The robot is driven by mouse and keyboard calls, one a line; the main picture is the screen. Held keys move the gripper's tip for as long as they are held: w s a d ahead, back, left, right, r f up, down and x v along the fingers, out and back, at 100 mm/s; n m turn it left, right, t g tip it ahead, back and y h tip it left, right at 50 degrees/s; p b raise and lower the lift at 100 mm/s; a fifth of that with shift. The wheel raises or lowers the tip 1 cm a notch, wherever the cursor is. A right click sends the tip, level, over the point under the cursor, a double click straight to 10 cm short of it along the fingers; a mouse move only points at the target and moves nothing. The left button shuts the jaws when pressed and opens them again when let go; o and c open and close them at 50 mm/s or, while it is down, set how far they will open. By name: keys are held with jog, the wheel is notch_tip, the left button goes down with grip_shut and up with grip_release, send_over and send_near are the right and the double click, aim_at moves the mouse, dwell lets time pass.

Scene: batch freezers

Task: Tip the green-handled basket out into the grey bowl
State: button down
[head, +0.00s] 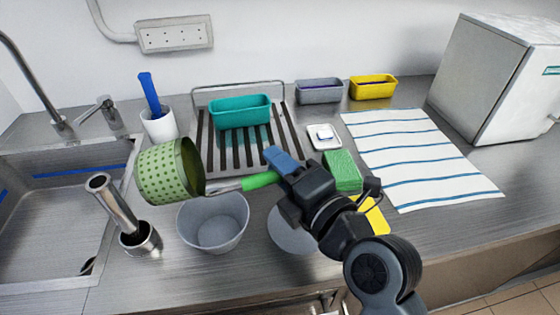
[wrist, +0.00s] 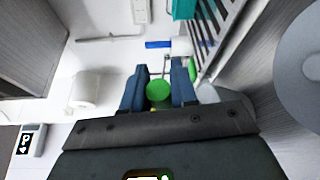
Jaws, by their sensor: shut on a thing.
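The basket (head: 166,173) is a green perforated cup with a metal stem and a green handle (head: 260,180). My gripper (head: 278,168) is shut on that handle and holds the basket in the air. The basket lies tilted on its side, its mouth facing right, above and left of the grey bowl (head: 214,228). The bowl stands on the counter and looks empty. In the wrist view the green handle end (wrist: 159,92) shows between my blue fingertips. What the basket holds cannot be made out.
A metal cylinder holder with a tilted steel tube (head: 115,205) stands left of the bowl, by the sink (head: 50,230). Behind are a white cup (head: 160,125) and a rack with a teal bin (head: 240,110). A green sponge (head: 343,170) and striped towel (head: 420,160) lie right.

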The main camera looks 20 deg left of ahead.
jog(key=shift+s+a+f+m+t+y+b, duration=0.25)
jog(key=shift+f+m+b, duration=0.75)
jog(key=shift+b, duration=0.9)
jog(key=shift+s+a+f+m+t+y+b, duration=0.15)
jog(key=shift+a+f+m+y+b, duration=0.35)
jog(key=shift+f+b, duration=1.1)
jog(key=shift+s+a+f+m+t+y+b, duration=0.15)
jog(key=shift+f+m+b, duration=0.75)
jog(key=shift+b, duration=1.3)
jog(key=shift+d, duration=0.1)
jog(key=shift+w, duration=0.1)
